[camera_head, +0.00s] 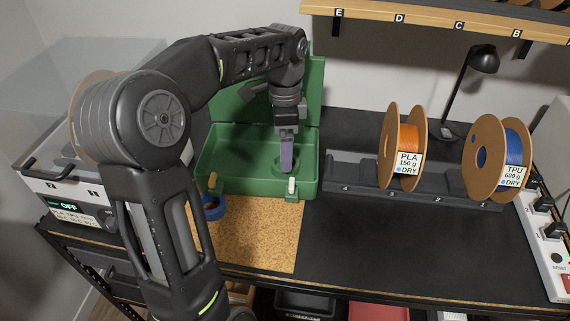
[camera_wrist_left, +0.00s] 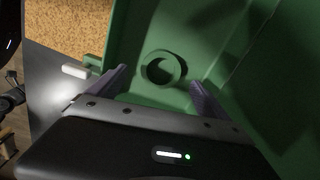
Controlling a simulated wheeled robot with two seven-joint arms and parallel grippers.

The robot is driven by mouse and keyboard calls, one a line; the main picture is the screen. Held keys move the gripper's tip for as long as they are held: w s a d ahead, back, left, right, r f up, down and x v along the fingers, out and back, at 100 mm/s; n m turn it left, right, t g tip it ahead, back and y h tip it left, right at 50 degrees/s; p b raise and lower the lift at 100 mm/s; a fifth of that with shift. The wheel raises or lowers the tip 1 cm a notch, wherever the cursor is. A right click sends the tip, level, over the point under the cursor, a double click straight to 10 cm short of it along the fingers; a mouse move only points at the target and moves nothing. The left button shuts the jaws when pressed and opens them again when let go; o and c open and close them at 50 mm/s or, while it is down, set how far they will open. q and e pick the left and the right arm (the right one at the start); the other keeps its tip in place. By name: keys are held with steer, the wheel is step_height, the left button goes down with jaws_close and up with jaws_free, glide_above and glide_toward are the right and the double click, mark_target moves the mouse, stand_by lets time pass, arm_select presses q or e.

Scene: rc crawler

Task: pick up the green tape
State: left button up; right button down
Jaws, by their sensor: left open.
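The green tape is a ring lying flat on the floor of an open green case (camera_head: 222,177). In the head view the green tape (camera_head: 281,170) is partly hidden by my left gripper (camera_head: 287,150), which reaches down into the case above it. In the left wrist view the green tape (camera_wrist_left: 162,68) lies between and beyond the two purple fingers of my left gripper (camera_wrist_left: 160,85). The fingers are apart and empty. I cannot tell the exact height above the tape. My right gripper is not in view.
A blue tape (camera_head: 213,208) lies on the cork mat (camera_head: 262,235) in front of the case. Orange (camera_head: 405,148) and blue (camera_head: 502,152) filament spools stand at right, near a black lamp (camera_head: 483,60). The case's raised lid (camera_head: 312,95) stands behind my arm.

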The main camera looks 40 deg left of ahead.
mark_target(276, 172)
arm_select(q)
step_height(276, 172, down, 4)
steer(key=shift+w+f+p, duration=0.15)
steer(key=shift+f+p, duration=0.1)
steer(key=shift+p, duration=0.15)
steer(key=shift+c, duration=0.4)
steer(key=c, duration=1.4)
